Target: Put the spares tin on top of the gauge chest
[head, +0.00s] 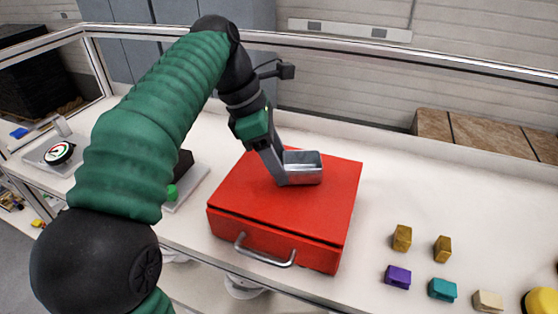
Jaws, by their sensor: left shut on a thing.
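The gauge chest is a red box (250,207) with a flat lid and a silver handle on its front, standing on the white bench in the middle of the head view. The spares tin (304,175) is a small grey metal tin, open at the top. It is at the rear middle of the chest's lid and looks upright; I cannot tell whether it rests on the lid or is held just above it. My left gripper (279,168) is shut on the left side of the tin, and its fingers hide part of that side. My right gripper is not in view.
Several small blocks, among them a purple one (397,277) and a teal one (442,290), lie on the bench (375,200) to the right. A round gauge (59,153) stands at the far left. A metal rail (350,49) runs along the back.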

